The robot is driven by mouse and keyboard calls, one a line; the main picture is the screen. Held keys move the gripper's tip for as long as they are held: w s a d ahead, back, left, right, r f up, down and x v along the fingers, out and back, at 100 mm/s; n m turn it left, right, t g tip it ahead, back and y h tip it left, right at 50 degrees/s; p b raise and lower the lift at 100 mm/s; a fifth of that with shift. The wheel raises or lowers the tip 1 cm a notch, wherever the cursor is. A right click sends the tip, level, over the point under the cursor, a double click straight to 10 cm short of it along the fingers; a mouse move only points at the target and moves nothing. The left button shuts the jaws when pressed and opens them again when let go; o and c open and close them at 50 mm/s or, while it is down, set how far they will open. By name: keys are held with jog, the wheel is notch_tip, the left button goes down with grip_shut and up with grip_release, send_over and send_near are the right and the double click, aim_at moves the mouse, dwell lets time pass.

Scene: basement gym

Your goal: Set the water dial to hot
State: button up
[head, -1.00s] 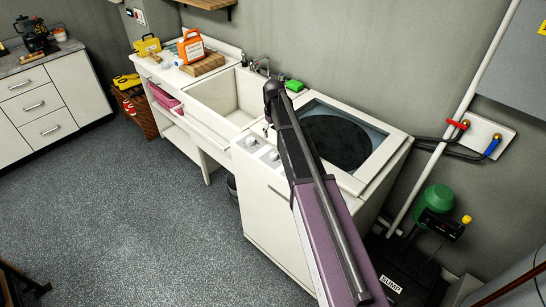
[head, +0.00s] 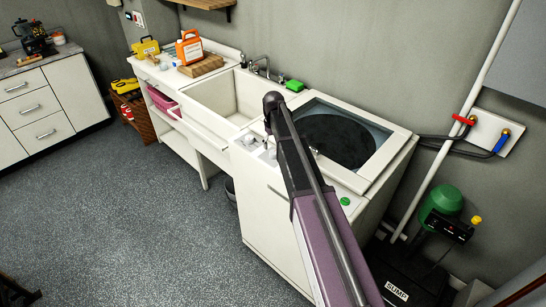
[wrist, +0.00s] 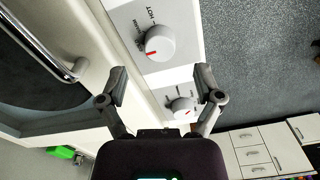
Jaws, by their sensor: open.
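The white water dial (wrist: 160,42) is on the washer's front panel, with HOT lettering and part of another label beside it. Its red mark lies on the lower left of its rim in the wrist view, away from HOT. A second dial (wrist: 182,105) with a red mark sits below it there. In the head view the dials (head: 249,140) show small, and my arm partly covers the panel. My gripper (wrist: 161,84) is open and empty above the panel, its fingers spread on either side of the second dial in the wrist view. Contact cannot be judged.
The washer (head: 268,215) has a dark glass lid (head: 340,138) and a green button (head: 345,201). A metal handle bar (wrist: 45,50) runs near the gripper. The sink (head: 228,95) and green sponge (head: 294,86) are to the left. The floor (head: 130,220) in front is open.

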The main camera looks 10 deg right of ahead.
aim_at(273, 152)
jog(key=shift+f+b, duration=2.1)
jog(key=shift+f, duration=0.25)
jog(key=c, duration=1.2)
